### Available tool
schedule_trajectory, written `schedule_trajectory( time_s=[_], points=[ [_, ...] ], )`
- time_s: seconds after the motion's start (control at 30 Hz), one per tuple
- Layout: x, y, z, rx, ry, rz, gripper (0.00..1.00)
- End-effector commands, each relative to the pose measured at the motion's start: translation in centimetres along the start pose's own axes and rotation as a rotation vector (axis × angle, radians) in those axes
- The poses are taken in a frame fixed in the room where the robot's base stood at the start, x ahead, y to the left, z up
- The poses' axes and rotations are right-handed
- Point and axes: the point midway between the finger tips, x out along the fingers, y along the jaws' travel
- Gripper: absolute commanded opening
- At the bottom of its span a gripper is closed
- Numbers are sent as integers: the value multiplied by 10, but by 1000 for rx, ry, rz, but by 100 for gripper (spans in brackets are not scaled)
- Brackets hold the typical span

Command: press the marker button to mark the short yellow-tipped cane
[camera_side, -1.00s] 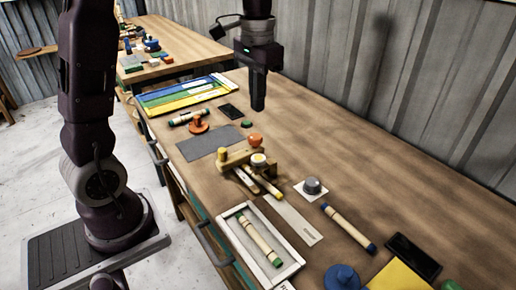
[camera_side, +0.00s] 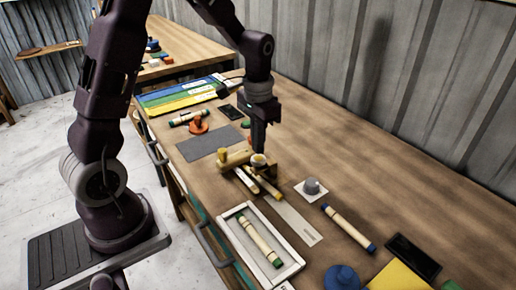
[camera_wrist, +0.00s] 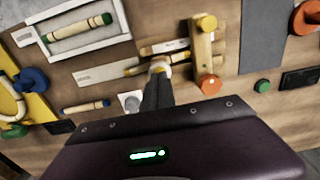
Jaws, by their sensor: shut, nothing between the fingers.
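Two short canes with yellowish ends lie side by side at the jig, one to the left (camera_side: 245,179) and one to the right (camera_side: 268,187). Which one is shorter is unclear.
A white tray (camera_side: 289,270) holds a green-tipped cane (camera_side: 259,238). A blue-tipped cane (camera_side: 348,227) and a grey knob (camera_side: 311,186) lie to the right. An orange knob (camera_wrist: 209,84) and yellow peg (camera_wrist: 207,22) stand on the jig beside my fingers.

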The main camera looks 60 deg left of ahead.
Motion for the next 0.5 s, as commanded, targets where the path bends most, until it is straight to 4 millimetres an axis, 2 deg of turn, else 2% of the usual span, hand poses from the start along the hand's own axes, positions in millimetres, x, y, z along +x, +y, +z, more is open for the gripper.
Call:
schedule_trajectory(
  time_s=[0.1, 0.2, 0.5],
  points=[
    [14, 0, 0, 0, -2, 0, 0],
    [20, 0, 0, 0, -1, 0, 0],
    [21, 0, 0, 0, 1, 0, 0]
  ],
)
